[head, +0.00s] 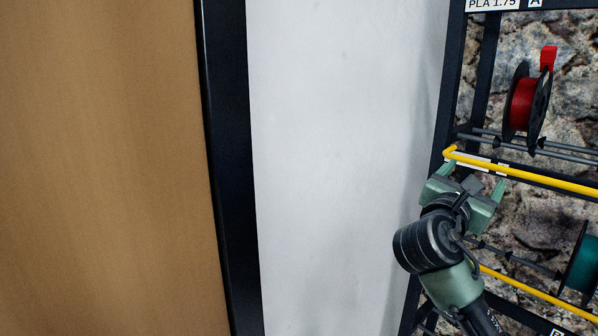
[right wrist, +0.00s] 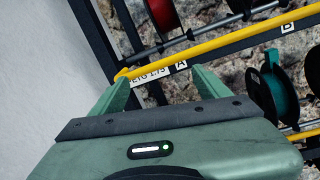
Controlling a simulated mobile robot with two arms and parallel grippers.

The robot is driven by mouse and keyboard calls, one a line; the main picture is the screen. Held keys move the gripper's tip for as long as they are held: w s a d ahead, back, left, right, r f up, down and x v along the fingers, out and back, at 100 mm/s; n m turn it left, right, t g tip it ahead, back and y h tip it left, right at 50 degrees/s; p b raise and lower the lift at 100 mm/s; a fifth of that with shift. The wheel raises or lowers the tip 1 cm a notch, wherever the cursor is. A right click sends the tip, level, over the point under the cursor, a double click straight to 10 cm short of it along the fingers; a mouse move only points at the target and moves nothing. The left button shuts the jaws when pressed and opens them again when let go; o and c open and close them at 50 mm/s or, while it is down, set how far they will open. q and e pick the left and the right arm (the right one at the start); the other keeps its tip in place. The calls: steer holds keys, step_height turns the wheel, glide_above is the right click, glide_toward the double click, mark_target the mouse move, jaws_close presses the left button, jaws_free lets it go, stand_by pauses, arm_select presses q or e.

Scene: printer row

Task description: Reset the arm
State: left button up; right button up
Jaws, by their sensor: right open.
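My right gripper (head: 474,176) is in front of the left end of a dark rack, close to its yellow rail. It is open, with its two green fingers apart and nothing between them. In the right wrist view the same gripper (right wrist: 165,88) points at the yellow rail (right wrist: 205,47) and a white label strip (right wrist: 152,76) under it. Whether the fingertips touch the rail I cannot tell. My left gripper is not in view.
The rack (head: 452,90) holds a red spool (head: 522,104) on the upper rod and a teal spool (head: 583,262) lower right. A stone-patterned wall is behind it. A white wall (head: 340,140) and a brown panel (head: 100,160) with a black edge (head: 228,150) fill the left.

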steer(key=s+a+f+m+g+y, duration=0.1)
steer(key=s+a+f+m+y, duration=0.2)
steer(key=f, duration=0.8)
steer(key=s+a+f+m+g+y, duration=0.1)
steer(key=s+f+m+g+y, duration=0.3)
steer(key=f, duration=0.7)
steer(key=s+a+f+m+t+y, duration=0.1)
steer(key=s+a+f+m, duration=0.2)
steer(key=f, duration=0.8)
steer(key=s+a+f+m+g+y, duration=0.2)
steer(key=s+f+m, duration=0.25)
steer(key=s, duration=0.45)
steer(key=s+a+f+m+g+y, duration=0.25)
steer(key=s+f+m, duration=0.2)
steer(key=s, duration=0.45)
steer(key=s+a+f+m+g+y, duration=0.15)
steer(key=s+f+m, duration=0.3)
steer(key=s, duration=0.45)
step_height(320, 180, down, 29)
steer(key=s+g, duration=0.2)
steer(key=s+d+f+n+g, duration=0.1)
steer(key=s+d+f, duration=0.2)
steer(key=s+f, duration=1.1)
steer(key=shift+s+d+h, duration=0.2)
steer(key=shift+s+h, duration=0.2)
steer(key=shift+s, duration=0.75)
